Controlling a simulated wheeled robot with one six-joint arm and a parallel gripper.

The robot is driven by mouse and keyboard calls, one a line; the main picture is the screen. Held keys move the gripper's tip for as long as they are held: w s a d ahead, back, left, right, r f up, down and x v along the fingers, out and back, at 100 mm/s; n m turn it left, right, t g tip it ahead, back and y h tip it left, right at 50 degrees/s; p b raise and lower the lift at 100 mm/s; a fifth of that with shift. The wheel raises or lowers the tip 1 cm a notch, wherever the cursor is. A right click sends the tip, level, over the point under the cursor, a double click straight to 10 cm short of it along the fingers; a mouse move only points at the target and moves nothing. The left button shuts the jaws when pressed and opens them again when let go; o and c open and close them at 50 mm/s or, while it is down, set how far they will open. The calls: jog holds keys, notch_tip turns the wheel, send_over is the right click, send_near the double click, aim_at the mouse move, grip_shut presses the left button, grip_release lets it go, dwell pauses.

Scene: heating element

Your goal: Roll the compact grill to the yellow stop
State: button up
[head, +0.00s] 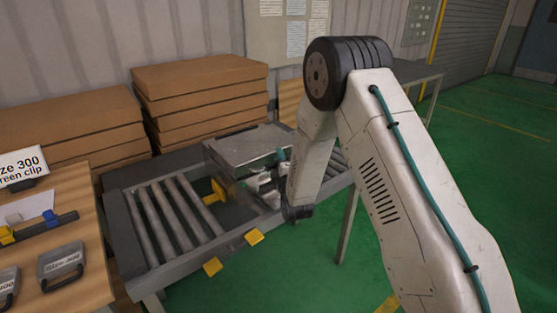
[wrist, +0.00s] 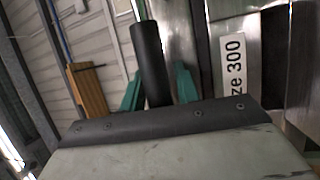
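The compact grill, taken to be the grey metal box (head: 250,145), sits on the roller conveyor behind my gripper in the head view. Its metal front with a label ending "ze 300" (wrist: 233,65) shows in the wrist view. My gripper (head: 275,172) is at the grill's front side, partly hidden by my arm. In the wrist view a black bar-like handle (wrist: 149,60) stands between the two teal fingers of my gripper (wrist: 158,88); whether both fingers press on it is unclear. A yellow stop (head: 214,193) stands just left of the grill among the rollers.
Bare rollers (head: 172,220) lie left of the stop. A wooden bench (head: 85,240) with grey cases (head: 62,262) stands at left. Stacked brown boxes (head: 200,90) are behind. Green floor is open at right.

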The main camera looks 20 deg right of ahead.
jog(key=s+f, duration=0.1)
jog(key=s, duration=0.6)
jog(key=shift+s+f, duration=0.2)
jog(key=shift+s, duration=0.15)
